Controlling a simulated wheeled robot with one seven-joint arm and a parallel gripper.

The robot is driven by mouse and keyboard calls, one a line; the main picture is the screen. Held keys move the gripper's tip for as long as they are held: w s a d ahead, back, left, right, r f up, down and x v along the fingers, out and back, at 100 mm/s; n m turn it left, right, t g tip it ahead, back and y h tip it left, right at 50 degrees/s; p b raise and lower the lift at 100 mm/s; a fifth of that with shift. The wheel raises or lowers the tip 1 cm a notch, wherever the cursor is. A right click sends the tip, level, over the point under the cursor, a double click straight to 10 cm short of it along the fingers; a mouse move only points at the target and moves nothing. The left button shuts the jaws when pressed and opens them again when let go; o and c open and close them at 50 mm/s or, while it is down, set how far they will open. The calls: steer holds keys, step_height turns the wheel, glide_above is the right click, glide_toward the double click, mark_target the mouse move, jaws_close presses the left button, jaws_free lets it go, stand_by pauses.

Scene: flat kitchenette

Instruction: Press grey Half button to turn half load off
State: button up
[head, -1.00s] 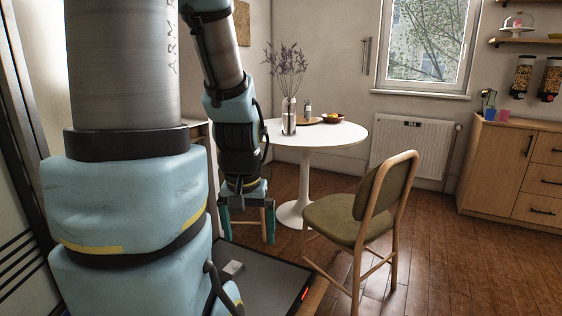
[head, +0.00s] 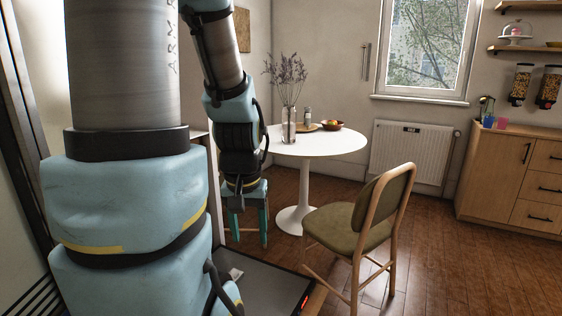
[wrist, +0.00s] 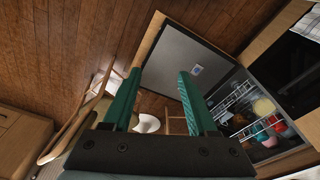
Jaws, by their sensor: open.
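The grey Half button cannot be made out in either view. The dishwasher door (head: 262,285) hangs open and low beside my arm, with a small red light (head: 305,302) near its outer right edge. The wrist view shows the door's grey inner face (wrist: 180,52) with a small pale fitting on it. My gripper (head: 248,236) is open and empty, its teal fingers pointing down above and beyond the door in the head picture. In the wrist view the gripper (wrist: 159,75) has its fingers spread, the right one overlapping the door.
A wooden chair (head: 345,225) stands right of the door, with a round white table (head: 335,143) behind it. A rack of dishes (wrist: 262,125) shows inside the dishwasher. A wooden cabinet (head: 505,170) stands far right. The floor between chair and cabinet is clear.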

jaws_close()
stand_by(1.2)
